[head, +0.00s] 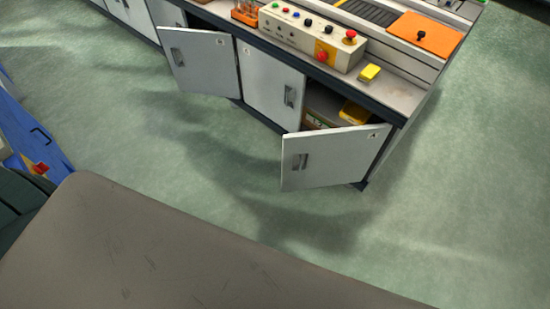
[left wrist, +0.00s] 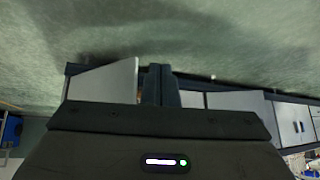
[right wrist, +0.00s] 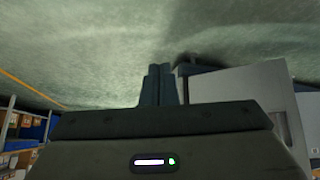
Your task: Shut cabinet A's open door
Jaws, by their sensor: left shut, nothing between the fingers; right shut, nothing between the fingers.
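In the head view, a grey workbench cabinet has two doors swung open: a right-hand door (head: 325,157) at the near corner and a left-hand door (head: 200,60). Their small labels are too small to read, so I cannot tell which is cabinet A. Neither gripper shows in the head view. My left gripper (left wrist: 160,84) is shut and empty in the left wrist view, with a pale tilted panel (left wrist: 103,80) beyond it to the left. My right gripper (right wrist: 158,84) is shut and empty, with a large pale panel (right wrist: 238,86) beyond it to the right.
Between the open doors is a shut door (head: 270,84). Yellow items (head: 354,112) sit inside the right-hand compartment. A button panel (head: 310,36), a yellow block (head: 370,73) and an orange plate (head: 426,36) are on the bench. Green floor (head: 190,140) before the doors is clear.

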